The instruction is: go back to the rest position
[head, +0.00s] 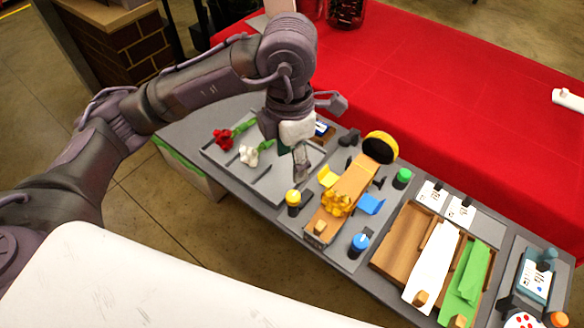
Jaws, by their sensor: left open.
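My left arm comes in from the left and reaches over the grey work table. My left gripper (302,160) points down above the right part of the grey tray (222,156). It is open, and I see nothing held in it. A red flower (222,137) and a white flower (249,155) with green stems lie in the tray, left of the gripper. The gripper and wrist hide part of the tray. My right gripper is not in view.
Further right are a wooden board (396,244) with white and green sheets. A red-covered table (450,110) stands behind.

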